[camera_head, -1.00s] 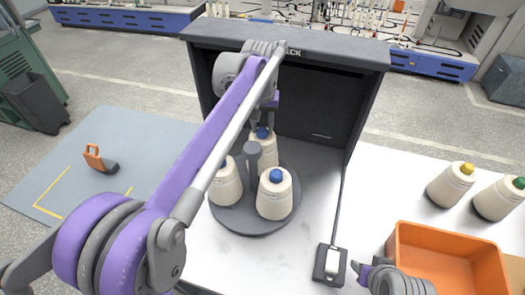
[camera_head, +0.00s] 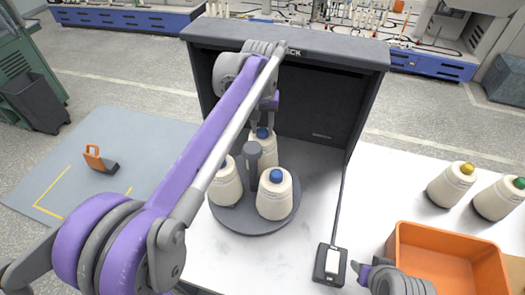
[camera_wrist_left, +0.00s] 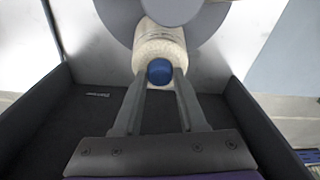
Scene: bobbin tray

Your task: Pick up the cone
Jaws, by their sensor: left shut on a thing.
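Three cream cones with blue tops stand on a round dark turntable (camera_head: 235,218) around a grey centre post (camera_head: 254,160). The back cone (camera_head: 264,150) is under my left gripper (camera_head: 266,122), partly hidden by it and the post. In the left wrist view this cone (camera_wrist_left: 158,42) shows with its blue top (camera_wrist_left: 160,71) between the two fingers of my left gripper (camera_wrist_left: 160,76), which are shut on it. The other two cones are the left one (camera_head: 225,187) and the front one (camera_head: 274,199). My right gripper (camera_head: 366,270) is at the bottom right; its opening is unclear.
A dark box-like booth (camera_head: 310,105) encloses the turntable's back. A small switch box (camera_head: 331,265) with a cable lies in front. An orange bin (camera_head: 400,238) is at right, with a yellow-topped cone (camera_head: 451,186) and a green-topped cone (camera_head: 499,199) behind it.

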